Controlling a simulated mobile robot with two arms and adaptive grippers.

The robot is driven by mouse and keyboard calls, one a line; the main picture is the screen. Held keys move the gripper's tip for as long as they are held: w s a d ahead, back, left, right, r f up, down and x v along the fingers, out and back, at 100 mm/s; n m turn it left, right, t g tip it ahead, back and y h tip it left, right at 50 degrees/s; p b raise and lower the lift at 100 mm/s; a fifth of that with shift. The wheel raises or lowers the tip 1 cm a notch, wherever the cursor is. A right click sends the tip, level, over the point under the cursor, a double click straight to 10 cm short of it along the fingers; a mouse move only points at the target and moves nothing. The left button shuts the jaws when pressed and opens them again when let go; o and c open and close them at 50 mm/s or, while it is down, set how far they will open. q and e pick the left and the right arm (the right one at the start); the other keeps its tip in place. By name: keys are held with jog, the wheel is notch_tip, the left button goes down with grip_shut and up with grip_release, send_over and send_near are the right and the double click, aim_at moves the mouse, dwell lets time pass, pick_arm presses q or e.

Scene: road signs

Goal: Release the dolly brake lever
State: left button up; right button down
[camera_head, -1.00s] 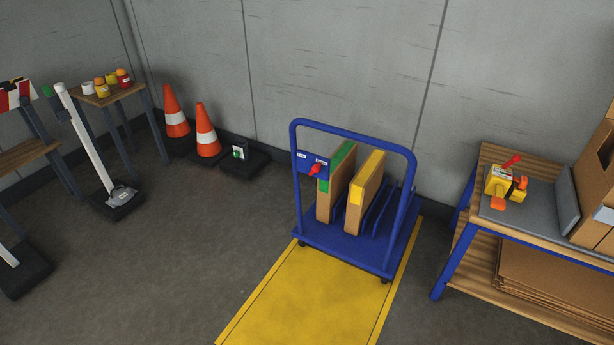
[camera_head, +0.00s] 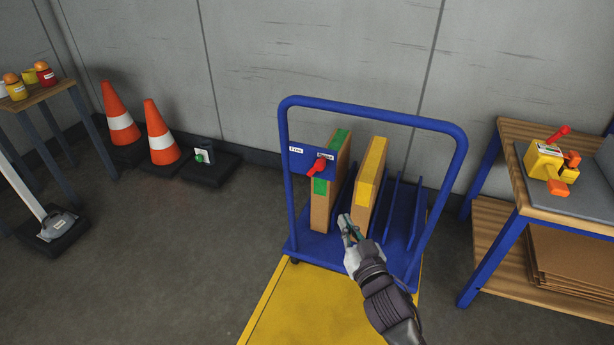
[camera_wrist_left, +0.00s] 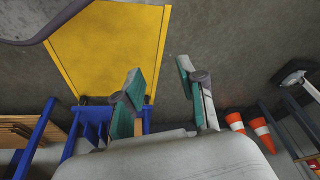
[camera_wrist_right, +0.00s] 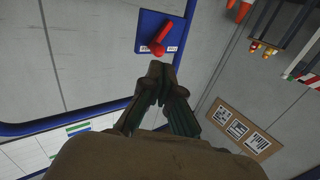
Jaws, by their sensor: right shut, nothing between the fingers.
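The red brake lever (camera_head: 317,167) sits on a blue plate (camera_head: 304,159) with white labels, fixed to the left side of the blue dolly's frame (camera_head: 285,128). In the head view the lever is by the right label. It also shows in the right wrist view (camera_wrist_right: 157,48), just beyond the fingertips. My right gripper (camera_head: 346,222) is shut and empty, below and to the right of the lever, apart from it. It also shows in the right wrist view (camera_wrist_right: 159,82). My left gripper (camera_wrist_left: 160,85) shows only in its own wrist view, with its fingers spread and nothing between them.
Two upright boxed panels, one green-edged (camera_head: 333,180) and one yellow-edged (camera_head: 368,185), stand on the dolly. The dolly stands at the yellow floor mat (camera_head: 300,310). A workbench (camera_head: 506,165) is at the right.

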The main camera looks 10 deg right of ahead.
pick_arm(q)
jog(key=shift+w+a+r, duration=0.2)
jog(key=shift+r, duration=0.4)
pick_arm(e)
jog(key=shift+w+a+r+t, duration=0.15)
jog(key=shift+w+r, duration=0.1)
jog(key=shift+r, duration=0.25)
jog(key=shift+w+r+t, duration=0.15)
jog(key=shift+w+r, duration=0.05)
jog(key=shift+r, duration=0.3)
jog(key=b, duration=0.2)
send_near(321, 170)
jog(key=w, duration=0.6)
jog(key=shift+w+a+r+b, duration=0.15)
jog(key=shift+w+r+b, duration=0.1)
jog(key=shift+b, duration=0.15)
pick_arm(q)
jog(key=w+d+r+t+h, duration=0.1)
jog(key=w+d+r+t, duration=0.1)
jog(key=w, duration=0.3)
jog(key=w+d+r+t+h, duration=0.1)
jog(key=w+d+r+t, duration=0.1)
jog(key=w+t, duration=0.3)
jog(key=shift+w+r+t, duration=0.3)
jog(key=shift+w+r, duration=0.5)
jog(key=shift+r, duration=0.05)
pick_arm(e)
jog(key=shift+w, duration=0.45)
